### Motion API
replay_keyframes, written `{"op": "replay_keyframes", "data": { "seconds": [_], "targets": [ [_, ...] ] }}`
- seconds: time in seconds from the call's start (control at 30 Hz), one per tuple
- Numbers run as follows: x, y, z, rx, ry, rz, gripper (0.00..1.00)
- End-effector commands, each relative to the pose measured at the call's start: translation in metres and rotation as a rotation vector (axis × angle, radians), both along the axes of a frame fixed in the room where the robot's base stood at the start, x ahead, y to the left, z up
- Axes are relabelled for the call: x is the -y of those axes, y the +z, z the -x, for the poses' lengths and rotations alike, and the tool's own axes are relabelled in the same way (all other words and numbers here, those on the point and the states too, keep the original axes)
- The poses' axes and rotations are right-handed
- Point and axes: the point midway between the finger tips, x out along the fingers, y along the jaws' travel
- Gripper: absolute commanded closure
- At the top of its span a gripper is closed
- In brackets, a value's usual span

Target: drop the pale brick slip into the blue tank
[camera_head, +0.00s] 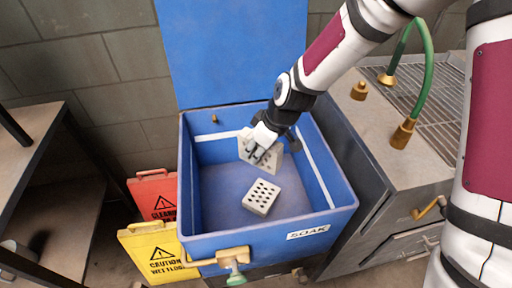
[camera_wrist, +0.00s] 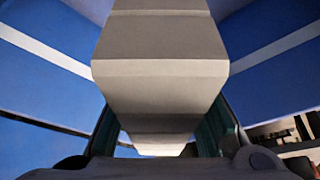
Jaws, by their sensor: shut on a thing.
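The blue tank (camera_head: 270,243) stands open with its lid (camera_head: 235,50) raised at the back and a SOAK label on its front. My gripper (camera_head: 264,140) reaches down inside the tank, near the back right. It is shut on the pale brick slip (camera_head: 262,158), a light block with holes that hangs tilted over the tank floor. In the wrist view the slip (camera_wrist: 160,85) fills the middle between the fingers, with blue walls on both sides. The fingers partly hide the slip in the head view.
A second pale holed brick (camera_head: 262,196) lies on the tank floor in front of the held one. A grey counter (camera_head: 375,130) with a green hose (camera_head: 428,60) stands right. Red (camera_head: 152,192) and yellow (camera_head: 155,252) signs and a shelf (camera_head: 35,170) stand left.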

Motion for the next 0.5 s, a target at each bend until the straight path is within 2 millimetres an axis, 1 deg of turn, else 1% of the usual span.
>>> {"op": "replay_keyframes", "data": {
  "seconds": [0.03, 0.07, 0.1, 0.13, 0.5],
  "targets": [
    [-0.0001, 0.0005, -0.0002, 0.001, 0.0, 0.0, 1.0],
    [-0.0001, 0.0005, -0.0002, 0.001, 0.0, 0.0, 0.65],
    [-0.0001, 0.0005, -0.0002, 0.001, 0.0, 0.0, 0.55],
    [-0.0001, 0.0005, -0.0002, 0.0, 0.0, -0.001, 0.49],
    [0.0011, 0.0026, 0.0002, 0.0, -0.001, 0.0, 0.48]
  ]
}}
